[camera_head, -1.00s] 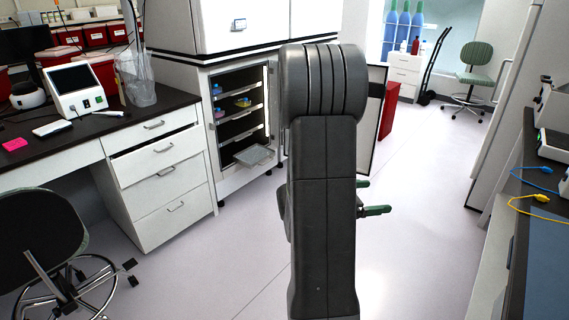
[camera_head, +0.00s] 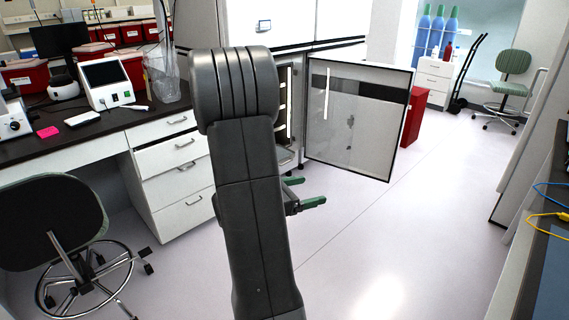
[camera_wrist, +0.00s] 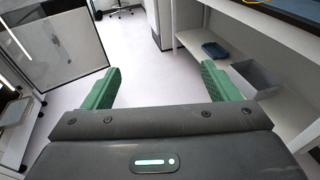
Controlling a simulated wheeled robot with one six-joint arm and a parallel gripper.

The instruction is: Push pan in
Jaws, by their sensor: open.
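The cabinet (camera_head: 297,85) stands open behind my arm, with its glass door (camera_head: 356,120) swung out to the right. The pan (camera_head: 287,156), a flat grey tray low in the cabinet, is mostly hidden behind my arm. In the wrist view the pan (camera_wrist: 14,112) sticks out at the left edge, below the glass door (camera_wrist: 58,45). My gripper (camera_head: 303,192) has green fingers, spread apart and empty, in front of the cabinet and below the door. In the wrist view my gripper (camera_wrist: 160,76) points over bare floor, to the right of the pan and apart from it.
A white drawer unit (camera_head: 170,180) under the dark counter stands left of the cabinet. A wheeled chair (camera_head: 50,225) is at the lower left. A red bin (camera_head: 413,115) stands behind the door. The floor to the right is clear. The wrist view shows a shelf bench (camera_wrist: 270,60) at right.

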